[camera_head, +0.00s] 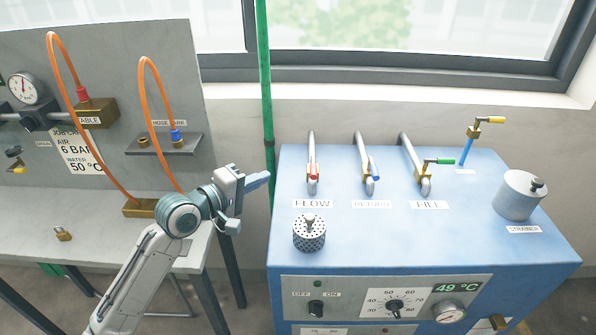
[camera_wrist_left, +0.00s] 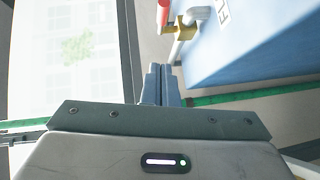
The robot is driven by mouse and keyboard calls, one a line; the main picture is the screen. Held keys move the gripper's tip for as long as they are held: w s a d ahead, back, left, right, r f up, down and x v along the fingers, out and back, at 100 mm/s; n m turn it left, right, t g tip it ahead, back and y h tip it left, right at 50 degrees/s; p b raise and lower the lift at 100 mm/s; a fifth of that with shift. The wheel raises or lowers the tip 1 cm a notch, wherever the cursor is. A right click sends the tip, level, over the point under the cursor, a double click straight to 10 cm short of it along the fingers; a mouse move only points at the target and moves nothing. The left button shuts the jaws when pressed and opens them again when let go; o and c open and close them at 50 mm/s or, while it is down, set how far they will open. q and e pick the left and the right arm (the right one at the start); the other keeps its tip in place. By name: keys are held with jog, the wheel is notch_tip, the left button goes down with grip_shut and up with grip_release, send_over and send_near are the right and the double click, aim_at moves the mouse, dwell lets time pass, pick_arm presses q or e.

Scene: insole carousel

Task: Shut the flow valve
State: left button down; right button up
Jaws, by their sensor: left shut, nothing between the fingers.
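The flow valve (camera_head: 312,174) is on the blue cabinet above the FLOW label (camera_head: 313,203). Its red handle (camera_head: 313,168) lies along its grey pipe. In the left wrist view the red handle (camera_wrist_left: 163,12) and brass body show at the top, beyond the fingertips. My left gripper (camera_head: 264,178) is shut and empty, left of the valve near the cabinet's left edge, apart from the handle. Its closed fingers also show in the left wrist view (camera_wrist_left: 160,75). My right gripper is not in view.
The return valve's blue handle (camera_head: 375,168) lies along its pipe; the fill valve's green handle (camera_head: 440,161) points across. A perforated strainer basket (camera_head: 309,236) stands before the FLOW label. A green pole (camera_head: 265,90) rises behind my gripper. The grey bench (camera_head: 40,215) is at the left.

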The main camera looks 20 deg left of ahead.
aim_at(313, 172)
pick_arm(q)
jog(key=x, duration=0.3)
jog(key=p+x, duration=0.1)
jog(key=x, duration=0.3)
jog(key=shift+d+r+p, duration=0.15)
jog(key=shift+r+p, duration=0.05)
jog(key=shift+p, duration=0.1)
jog(key=shift+w+d+f+p, duration=0.15)
jog(key=shift+d+p, duration=0.05)
jog(key=shift+d, duration=0.3)
jog(key=shift+w+d+f+p, duration=0.15)
jog(key=shift+d+f+p, duration=0.05)
jog(key=shift+d, duration=0.35)
jog(key=shift+d+f, duration=0.15)
jog(key=shift+d, duration=0.55)
jog(key=shift+w+f, duration=0.1)
jog(key=shift+w, duration=0.05)
